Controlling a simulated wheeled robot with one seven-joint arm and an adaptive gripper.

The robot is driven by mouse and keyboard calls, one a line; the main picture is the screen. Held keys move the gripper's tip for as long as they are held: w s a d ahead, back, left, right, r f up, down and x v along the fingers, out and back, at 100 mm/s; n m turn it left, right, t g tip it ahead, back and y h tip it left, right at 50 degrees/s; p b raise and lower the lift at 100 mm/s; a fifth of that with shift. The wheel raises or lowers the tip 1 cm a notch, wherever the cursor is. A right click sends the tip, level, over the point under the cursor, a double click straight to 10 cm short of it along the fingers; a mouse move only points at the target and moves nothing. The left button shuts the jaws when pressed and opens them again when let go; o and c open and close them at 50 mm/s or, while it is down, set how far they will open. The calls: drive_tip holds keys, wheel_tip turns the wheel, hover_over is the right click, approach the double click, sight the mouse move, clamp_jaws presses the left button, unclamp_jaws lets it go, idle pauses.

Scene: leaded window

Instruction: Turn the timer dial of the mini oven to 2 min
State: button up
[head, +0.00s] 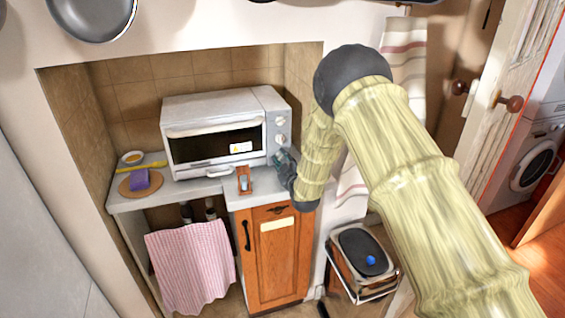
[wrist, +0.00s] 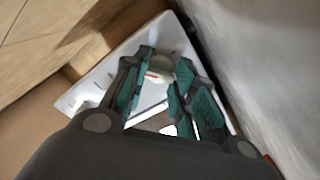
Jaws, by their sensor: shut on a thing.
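The white mini oven (head: 215,130) stands on the counter in the tiled alcove, its glass door shut. Two pale dials show on its right-hand panel, an upper one (head: 281,121) and one below it (head: 280,138). My gripper (head: 281,158) is at the lower part of this panel, below both, and covers what it holds in the head view. In the wrist view its teal-padded fingers (wrist: 165,78) are on either side of a pale dial with a red mark (wrist: 153,74), which I take for the timer dial. The dial's setting and scale are not readable.
A small wooden stand (head: 245,181) is on the counter just left of my gripper. A purple cloth on a round board (head: 139,183) lies at the left. A wooden cabinet (head: 274,255) is below. A bin-like box (head: 362,262) stands on the floor at the right.

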drive_tip(key=shift+m, duration=0.3)
drive_tip(key=o, duration=1.1)
drive_tip(key=shift+c, duration=0.2)
drive_tip(key=v, duration=1.2)
